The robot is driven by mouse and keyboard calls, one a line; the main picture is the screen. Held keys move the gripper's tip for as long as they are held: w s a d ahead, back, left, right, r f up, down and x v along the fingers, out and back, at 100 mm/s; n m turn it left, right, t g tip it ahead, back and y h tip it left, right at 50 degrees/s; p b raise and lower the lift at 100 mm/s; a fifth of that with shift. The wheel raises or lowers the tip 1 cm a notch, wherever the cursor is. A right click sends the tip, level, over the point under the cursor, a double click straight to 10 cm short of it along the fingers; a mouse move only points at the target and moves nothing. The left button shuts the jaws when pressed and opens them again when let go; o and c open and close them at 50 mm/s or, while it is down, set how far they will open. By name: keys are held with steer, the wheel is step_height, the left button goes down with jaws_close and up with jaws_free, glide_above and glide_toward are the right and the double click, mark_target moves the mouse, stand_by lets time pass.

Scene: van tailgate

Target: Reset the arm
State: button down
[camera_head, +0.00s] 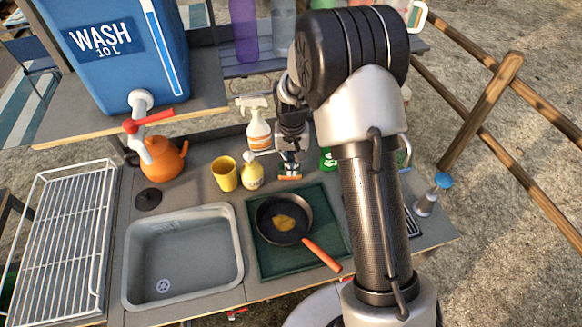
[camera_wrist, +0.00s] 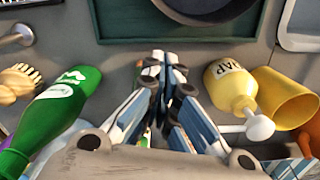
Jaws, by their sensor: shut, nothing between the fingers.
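My gripper (camera_head: 289,158) points down over the back of the grey counter, between the yellow soap bottle (camera_head: 252,172) and a green bottle (camera_head: 328,160). In the wrist view its two fingers (camera_wrist: 165,62) are shut together with nothing held. The green bottle (camera_wrist: 62,100) lies left of the fingers in that view, and the soap bottle (camera_wrist: 230,85) and yellow cup (camera_wrist: 287,92) are to the right. A small orange and teal item (camera_head: 289,178) shows just under the gripper; what it is and whether the gripper touches it I cannot tell.
A pan (camera_head: 284,219) with food sits on a green mat (camera_head: 268,262), beside a grey sink (camera_head: 183,258). A spray bottle (camera_head: 258,130), orange kettle (camera_head: 165,160) and blue water tank (camera_head: 120,50) stand behind. A wire rack (camera_head: 68,235) is at left. My arm hides part of the right counter.

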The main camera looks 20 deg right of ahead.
steer(key=s+r+t, duration=0.1)
steer(key=s+r, duration=0.3)
steer(key=r, duration=0.3)
steer(key=s+r+n+t, duration=0.1)
steer(key=s+r, duration=0.3)
steer(key=r, duration=0.3)
steer(key=s+r, duration=0.3)
steer(key=r, duration=0.4)
steer(key=s+a+r+n+t, duration=0.1)
steer(key=s+r, duration=0.3)
steer(key=s, duration=1.4)
steer(key=shift+a+n+t+b, duration=0.15)
steer(key=shift+n+t+b, duration=0.35)
steer(key=shift+t, duration=0.3)
